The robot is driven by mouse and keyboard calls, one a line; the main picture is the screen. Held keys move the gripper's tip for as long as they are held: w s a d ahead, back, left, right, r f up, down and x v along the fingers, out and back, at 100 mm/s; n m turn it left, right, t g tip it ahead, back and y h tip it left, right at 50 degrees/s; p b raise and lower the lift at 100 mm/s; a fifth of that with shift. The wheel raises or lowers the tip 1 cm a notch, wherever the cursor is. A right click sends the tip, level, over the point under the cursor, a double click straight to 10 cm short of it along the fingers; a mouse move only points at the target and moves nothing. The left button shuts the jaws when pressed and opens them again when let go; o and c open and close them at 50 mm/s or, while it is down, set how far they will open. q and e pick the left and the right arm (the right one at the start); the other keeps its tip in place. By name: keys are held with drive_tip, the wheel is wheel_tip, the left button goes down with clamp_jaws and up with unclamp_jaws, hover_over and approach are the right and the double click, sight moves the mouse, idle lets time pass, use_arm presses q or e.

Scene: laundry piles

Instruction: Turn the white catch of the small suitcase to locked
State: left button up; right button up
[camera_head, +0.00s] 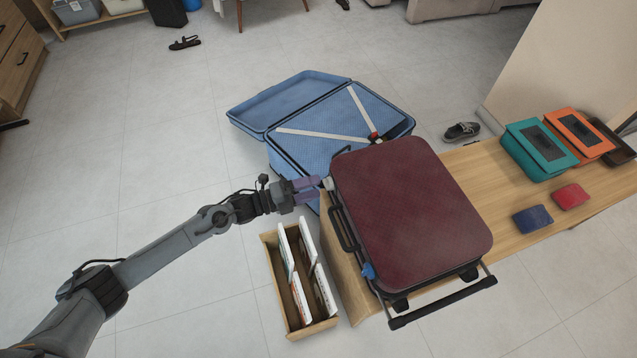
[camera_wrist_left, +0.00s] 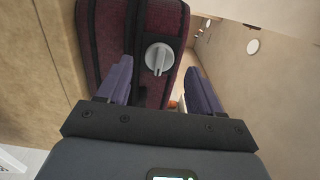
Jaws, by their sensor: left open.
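The small suitcase (camera_head: 410,205) is dark red and lies flat on the wooden table, its handle side facing left. Its white catch (camera_head: 327,183) is on the left side near the far corner. In the left wrist view the catch (camera_wrist_left: 158,58) is a round knob with a raised grip bar, upright or slightly tilted. My left gripper (camera_head: 312,188) is open, with its purple fingers pointing at the catch. In the left wrist view the fingers (camera_wrist_left: 160,85) stand on either side of the catch, apart from it. A blue catch (camera_head: 368,271) sits near the suitcase's front corner. My right gripper is out of view.
An open blue suitcase (camera_head: 290,100) with white straps lies on the floor behind. A wooden box (camera_head: 268,240) holding several white upright items stands below my left gripper. Teal (camera_head: 538,148) and orange (camera_head: 577,135) boxes and two small pouches are on the table's right.

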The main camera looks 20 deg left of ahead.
use_arm(q)
drive_tip(key=p+v, duration=0.2)
drive_tip(key=v, duration=0.6)
drive_tip(key=shift+p, duration=0.35)
